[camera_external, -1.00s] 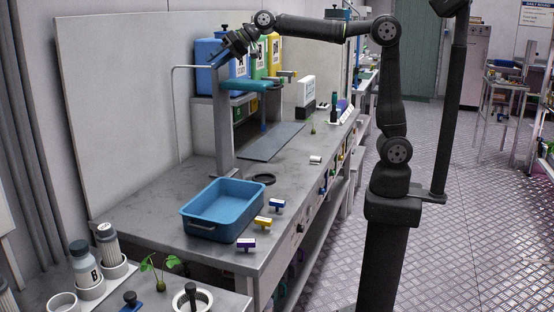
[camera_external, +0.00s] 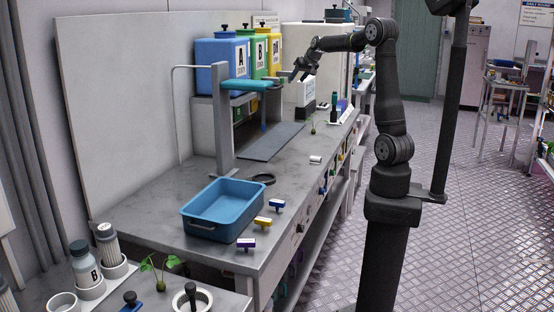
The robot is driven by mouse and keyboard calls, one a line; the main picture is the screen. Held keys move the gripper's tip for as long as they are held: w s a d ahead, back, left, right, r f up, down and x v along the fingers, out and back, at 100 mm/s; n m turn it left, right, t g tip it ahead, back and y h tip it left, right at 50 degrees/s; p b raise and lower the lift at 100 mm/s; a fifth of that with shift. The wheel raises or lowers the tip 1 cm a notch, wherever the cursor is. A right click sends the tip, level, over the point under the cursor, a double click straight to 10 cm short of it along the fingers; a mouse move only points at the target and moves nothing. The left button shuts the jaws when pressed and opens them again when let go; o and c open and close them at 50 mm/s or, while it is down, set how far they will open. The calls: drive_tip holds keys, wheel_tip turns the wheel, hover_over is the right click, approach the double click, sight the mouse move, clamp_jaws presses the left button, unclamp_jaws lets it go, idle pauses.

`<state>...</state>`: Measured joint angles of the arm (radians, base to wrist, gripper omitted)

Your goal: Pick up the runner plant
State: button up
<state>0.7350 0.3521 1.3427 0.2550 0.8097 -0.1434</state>
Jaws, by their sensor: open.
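Two small green plants show, and I cannot tell which is the runner plant. One small plant (camera_external: 312,126) stands on the far part of the grey bench, near its right edge. A larger-leaved plant (camera_external: 160,281) stands on the near counter at the lower left. My gripper (camera_external: 298,77) is open and empty, pointing down and to the left. It appears in front of the white box, higher in the picture than the far plant and apart from it.
A blue tub (camera_external: 237,189) sits on the near part of the bench. A grey stand with a teal arm (camera_external: 250,85) rises behind it. Blue, green and yellow containers (camera_external: 221,66) stand at the back. A white box (camera_external: 306,91) is near the far plant. A grey mat (camera_external: 271,142) lies flat.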

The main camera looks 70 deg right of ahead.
drive_tip(key=s+d+f+g, duration=0.4)
drive_tip(key=s+d+f, duration=0.4)
drive_tip(key=s+f, duration=0.4)
approach(313, 131)
drive_tip(key=shift+s+d+f+m, duration=0.2)
drive_tip(key=shift+d+f+m, duration=0.1)
drive_tip(key=shift+d+f, duration=0.8)
drive_tip(key=shift+w+x, duration=0.2)
drive_tip(key=shift+x, duration=0.8)
drive_tip(key=shift+w+x, duration=0.15)
drive_tip(key=shift+x, duration=0.85)
drive_tip(key=shift+w+x, duration=0.2)
drive_tip(key=shift+x, duration=0.85)
drive_tip(key=shift+a+r, duration=0.1)
drive_tip(key=shift+r, duration=0.1)
drive_tip(key=shift+c, duration=0.2)
drive_tip(key=c, duration=1)
